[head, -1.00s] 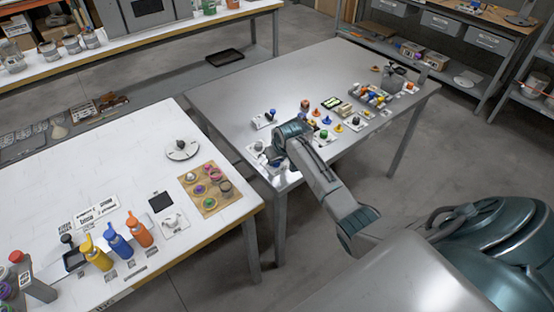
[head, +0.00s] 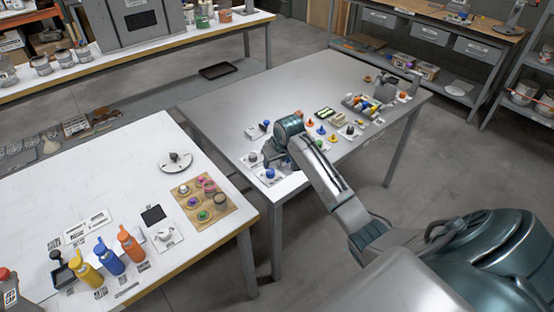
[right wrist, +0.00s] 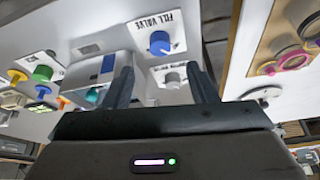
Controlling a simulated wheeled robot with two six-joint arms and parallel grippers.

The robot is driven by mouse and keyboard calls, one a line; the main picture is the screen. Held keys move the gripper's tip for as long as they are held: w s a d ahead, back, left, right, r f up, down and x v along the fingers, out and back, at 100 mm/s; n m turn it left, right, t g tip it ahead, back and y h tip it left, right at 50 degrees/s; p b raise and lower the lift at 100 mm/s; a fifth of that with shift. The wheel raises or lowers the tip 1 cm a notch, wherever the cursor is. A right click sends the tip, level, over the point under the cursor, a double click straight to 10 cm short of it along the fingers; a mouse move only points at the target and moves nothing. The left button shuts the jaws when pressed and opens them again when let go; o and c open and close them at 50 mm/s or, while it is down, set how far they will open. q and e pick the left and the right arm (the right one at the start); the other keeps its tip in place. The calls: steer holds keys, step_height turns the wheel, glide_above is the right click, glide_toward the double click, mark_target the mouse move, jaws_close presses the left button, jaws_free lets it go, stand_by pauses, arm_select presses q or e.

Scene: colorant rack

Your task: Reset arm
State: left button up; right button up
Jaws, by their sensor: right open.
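My right gripper (head: 271,153) is at the near end of the grey table (head: 215,100), mostly hidden behind its own wrist in the head view. In the right wrist view its two dark fingers (right wrist: 162,88) stand wide apart with nothing between them touching. A blue knob (head: 270,173) on a white plate marked FILL VALVE sits beside the gripper; it also shows in the right wrist view (right wrist: 159,42). A grey knob (head: 251,158) on a white plate is close by, seen beyond the fingers in the wrist view (right wrist: 172,80). My left gripper is not in view.
A floor gap separates the two tables.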

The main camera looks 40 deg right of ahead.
steer(key=shift+v, duration=1.05)
